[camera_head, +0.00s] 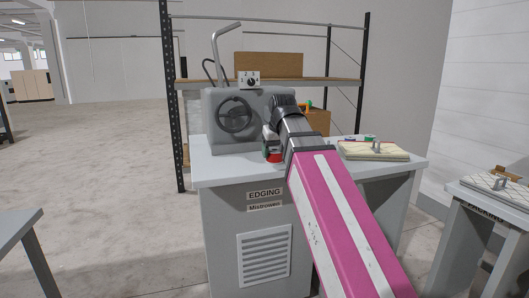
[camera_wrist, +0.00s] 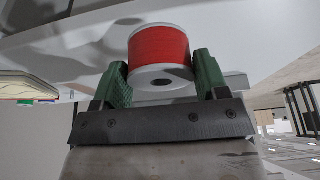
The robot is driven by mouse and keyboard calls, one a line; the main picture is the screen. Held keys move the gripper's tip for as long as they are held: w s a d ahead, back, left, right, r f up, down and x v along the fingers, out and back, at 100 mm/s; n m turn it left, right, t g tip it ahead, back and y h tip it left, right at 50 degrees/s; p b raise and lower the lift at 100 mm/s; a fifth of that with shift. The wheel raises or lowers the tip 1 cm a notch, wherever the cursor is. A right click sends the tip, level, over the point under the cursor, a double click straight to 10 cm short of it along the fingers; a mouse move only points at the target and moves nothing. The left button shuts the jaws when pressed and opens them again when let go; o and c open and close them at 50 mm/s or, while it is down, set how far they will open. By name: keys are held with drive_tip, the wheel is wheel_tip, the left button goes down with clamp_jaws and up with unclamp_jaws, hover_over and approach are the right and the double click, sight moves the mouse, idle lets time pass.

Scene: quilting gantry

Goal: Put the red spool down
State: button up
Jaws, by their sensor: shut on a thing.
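The red spool (camera_wrist: 160,46) has white end flanges and shows large in the wrist view. My gripper (camera_wrist: 161,72) is shut on it, with a green finger on each side. In the head view my gripper (camera_head: 271,150) is at the front of the edging table's top (camera_head: 222,172), left of my arm. Only a little of the red spool (camera_head: 273,157) shows there, low at the gripper and close to the tabletop. I cannot tell whether the spool touches the surface.
A grey machine (camera_head: 222,108) with a handwheel and a dial stands at the back left of the table. A quilted pad with a handle (camera_head: 373,150) lies on the right. A shelf rack (camera_head: 175,100) stands behind. The table's front left corner is clear.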

drive_tip(key=w+a, duration=0.1)
drive_tip(key=w, duration=0.3)
drive_tip(key=w+a, duration=0.1)
drive_tip(key=w, duration=0.3)
drive_tip(key=w+a, duration=0.1)
drive_tip(key=w, duration=0.3)
drive_tip(key=shift+a, duration=0.2)
drive_tip(key=shift+f, duration=1.8)
drive_tip(key=shift+s+f, duration=0.1)
drive_tip(key=shift+f, duration=0.05)
drive_tip(key=o, duration=1)
drive_tip(key=shift+r, duration=0.3)
drive_tip(key=s+r, duration=0.2)
drive_tip(key=shift+d+r, duration=0.25)
drive_tip(key=shift+r, duration=0.05)
drive_tip(key=s+d, duration=0.1)
drive_tip(key=s, duration=0.2)
drive_tip(key=s+d, duration=0.1)
drive_tip(key=s, duration=0.3)
drive_tip(key=s+d, duration=0.1)
drive_tip(key=s, duration=0.2)
drive_tip(key=shift+s, duration=0.25)
